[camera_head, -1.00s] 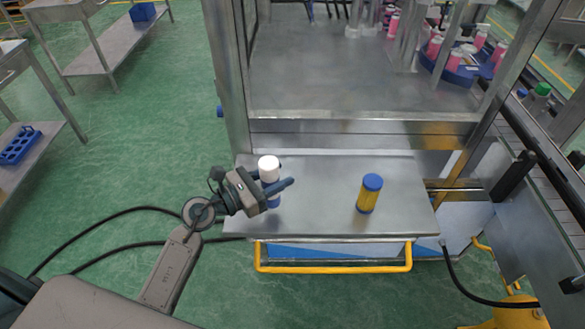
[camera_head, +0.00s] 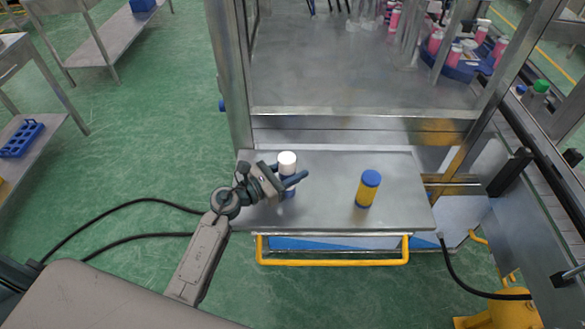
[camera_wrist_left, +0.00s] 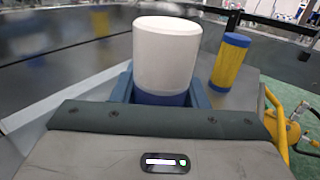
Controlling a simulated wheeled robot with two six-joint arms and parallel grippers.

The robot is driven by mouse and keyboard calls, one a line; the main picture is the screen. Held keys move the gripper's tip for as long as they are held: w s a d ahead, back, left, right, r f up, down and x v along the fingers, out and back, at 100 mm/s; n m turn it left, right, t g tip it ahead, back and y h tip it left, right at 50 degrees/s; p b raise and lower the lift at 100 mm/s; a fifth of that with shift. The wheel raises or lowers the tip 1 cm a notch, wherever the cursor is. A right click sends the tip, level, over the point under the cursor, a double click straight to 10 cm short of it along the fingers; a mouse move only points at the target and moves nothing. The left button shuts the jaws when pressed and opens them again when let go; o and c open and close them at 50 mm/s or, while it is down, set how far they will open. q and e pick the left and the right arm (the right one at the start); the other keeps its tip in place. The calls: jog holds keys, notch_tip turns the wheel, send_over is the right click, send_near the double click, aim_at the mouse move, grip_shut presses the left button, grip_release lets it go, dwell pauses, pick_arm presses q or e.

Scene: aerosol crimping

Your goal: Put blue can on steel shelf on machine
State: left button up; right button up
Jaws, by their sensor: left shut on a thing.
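A blue can with a white cap (camera_head: 287,161) stands upright at the left part of the steel shelf (camera_head: 330,215) on the front of the machine. My left gripper (camera_head: 291,182) is shut on this can, with its fingers around the blue body below the cap. In the left wrist view the white cap (camera_wrist_left: 166,55) fills the middle, with a blue band of the can between the fingers (camera_wrist_left: 160,92). I cannot tell whether the can's base touches the shelf. My right gripper is not in view.
A yellow can with a blue cap (camera_head: 368,188) stands on the shelf to the right; it also shows in the left wrist view (camera_wrist_left: 230,62). A yellow rail (camera_head: 335,262) runs below the shelf's front edge. The shelf's middle is clear.

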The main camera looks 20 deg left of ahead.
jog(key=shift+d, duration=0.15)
pick_arm(q)
jog(key=shift+f, duration=0.15)
jog(key=o, duration=1.1)
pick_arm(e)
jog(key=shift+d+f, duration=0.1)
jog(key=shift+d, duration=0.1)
pick_arm(q)
jog(key=shift+r, duration=0.25)
jog(key=b+v, duration=0.2)
jog(key=v, duration=0.3)
jog(key=b+v, duration=0.2)
jog(key=v, duration=0.3)
jog(key=shift+a+f, duration=0.1)
jog(key=shift+f, duration=0.15)
jog(key=shift+b+v, duration=0.55)
jog(key=shift+v, duration=0.3)
jog(key=shift+s+r, duration=0.1)
jog(key=shift+r, duration=0.05)
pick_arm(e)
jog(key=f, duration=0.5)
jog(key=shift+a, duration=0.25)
